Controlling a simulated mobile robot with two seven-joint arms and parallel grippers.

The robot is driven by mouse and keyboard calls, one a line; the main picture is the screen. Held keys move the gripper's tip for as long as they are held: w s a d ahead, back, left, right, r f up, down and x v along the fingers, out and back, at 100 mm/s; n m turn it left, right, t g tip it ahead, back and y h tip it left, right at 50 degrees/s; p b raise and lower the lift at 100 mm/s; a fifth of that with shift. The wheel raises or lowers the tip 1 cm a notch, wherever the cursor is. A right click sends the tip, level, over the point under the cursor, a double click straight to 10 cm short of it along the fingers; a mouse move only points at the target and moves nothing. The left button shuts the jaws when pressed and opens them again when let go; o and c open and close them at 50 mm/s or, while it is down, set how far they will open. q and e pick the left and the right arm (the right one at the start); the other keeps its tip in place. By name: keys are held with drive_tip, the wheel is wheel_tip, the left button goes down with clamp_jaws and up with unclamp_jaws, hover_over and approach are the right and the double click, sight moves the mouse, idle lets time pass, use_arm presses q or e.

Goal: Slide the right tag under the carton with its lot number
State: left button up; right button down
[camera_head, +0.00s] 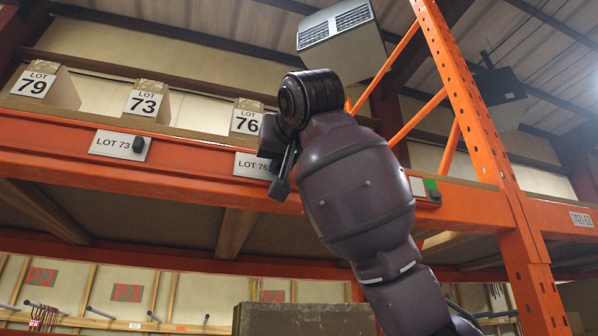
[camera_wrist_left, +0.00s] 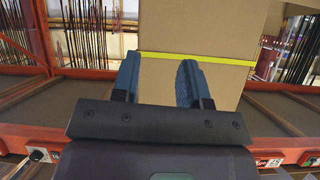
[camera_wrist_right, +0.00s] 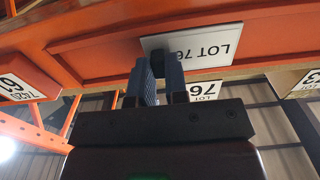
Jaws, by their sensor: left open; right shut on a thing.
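The LOT 76 tag (camera_head: 251,164) is a white plate against the orange shelf beam, below the carton marked LOT 76 (camera_head: 247,122). My right gripper (camera_head: 279,172) is at the tag's right end in the head view. In the right wrist view my right gripper (camera_wrist_right: 162,62) is shut on the dark knob of the LOT 76 tag (camera_wrist_right: 214,47). A LOT 73 tag (camera_head: 111,144) with a dark knob is on the beam below the LOT 73 carton (camera_head: 147,104). A LOT 79 carton (camera_head: 62,89) stands farther left. My left gripper (camera_wrist_left: 157,76) is open and empty, in front of a large strapped carton (camera_wrist_left: 205,25).
The orange shelf beam (camera_head: 60,150) runs across the head view to an orange upright (camera_head: 485,115) at right. Small green and white pieces (camera_head: 432,187) sit on the beam near the upright. A brown box (camera_head: 300,321) shows at bottom centre.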

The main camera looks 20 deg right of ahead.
drive_tip(key=a, duration=0.3)
drive_tip(key=shift+s+a+r, duration=0.1)
drive_tip(key=shift+a, duration=0.05)
drive_tip(key=shift+d, duration=0.35)
use_arm(q)
drive_tip(key=shift+s+a+f, duration=0.1)
drive_tip(key=shift+s+f, duration=0.4)
drive_tip(key=shift+s, duration=0.35)
use_arm(e)
drive_tip(key=shift+a, duration=0.1)
use_arm(q)
drive_tip(key=shift+w+r, duration=0.1)
drive_tip(key=shift+w, duration=0.05)
use_arm(e)
drive_tip(key=c, duration=1.1)
unclamp_jaws()
drive_tip(key=shift+s, duration=0.1)
use_arm(q)
wheel_tip(320, 180, down, 3)
drive_tip(key=b, duration=0.2)
drive_tip(key=shift+r+b, duration=0.15)
drive_tip(key=shift+b, duration=0.25)
use_arm(e)
approach(260, 165)
drive_tip(key=s, duration=0.4)
